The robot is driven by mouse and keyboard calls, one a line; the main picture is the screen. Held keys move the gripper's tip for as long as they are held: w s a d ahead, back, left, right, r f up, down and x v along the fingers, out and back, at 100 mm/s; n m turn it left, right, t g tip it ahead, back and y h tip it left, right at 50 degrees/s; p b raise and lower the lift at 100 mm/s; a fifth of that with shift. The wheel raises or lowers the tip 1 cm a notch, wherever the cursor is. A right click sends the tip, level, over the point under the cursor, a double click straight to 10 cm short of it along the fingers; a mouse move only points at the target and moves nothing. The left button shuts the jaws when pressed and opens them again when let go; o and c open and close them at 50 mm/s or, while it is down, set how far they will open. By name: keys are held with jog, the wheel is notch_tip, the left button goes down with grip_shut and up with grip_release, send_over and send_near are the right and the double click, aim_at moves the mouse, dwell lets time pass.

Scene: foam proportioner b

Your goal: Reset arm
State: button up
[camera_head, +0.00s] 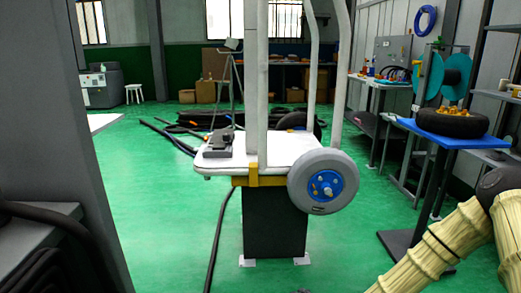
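My gripper is not in view. A bent, pale yellow ribbed sleeve with a dark joint (497,184) fills the lower right corner. It looks like part of my arm, and its end runs out of the picture at the bottom.
A white-topped stand (215,166) with pale uprights, a grey wheel (318,181) and a dark base stands mid-view. A blue-topped table (430,132) holding a black tyre (453,122) is at right. A dark grey upright (60,120) blocks the left. Green floor (165,235) is open between. A dark hose (216,240) lies there.

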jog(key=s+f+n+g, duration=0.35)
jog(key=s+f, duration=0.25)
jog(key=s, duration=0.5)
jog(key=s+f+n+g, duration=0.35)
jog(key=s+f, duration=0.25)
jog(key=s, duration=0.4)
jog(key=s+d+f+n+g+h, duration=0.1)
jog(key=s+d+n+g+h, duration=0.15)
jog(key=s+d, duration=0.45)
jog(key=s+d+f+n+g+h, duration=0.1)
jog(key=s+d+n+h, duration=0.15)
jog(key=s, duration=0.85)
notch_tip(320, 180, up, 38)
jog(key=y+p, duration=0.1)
jog(key=p, duration=3.6)
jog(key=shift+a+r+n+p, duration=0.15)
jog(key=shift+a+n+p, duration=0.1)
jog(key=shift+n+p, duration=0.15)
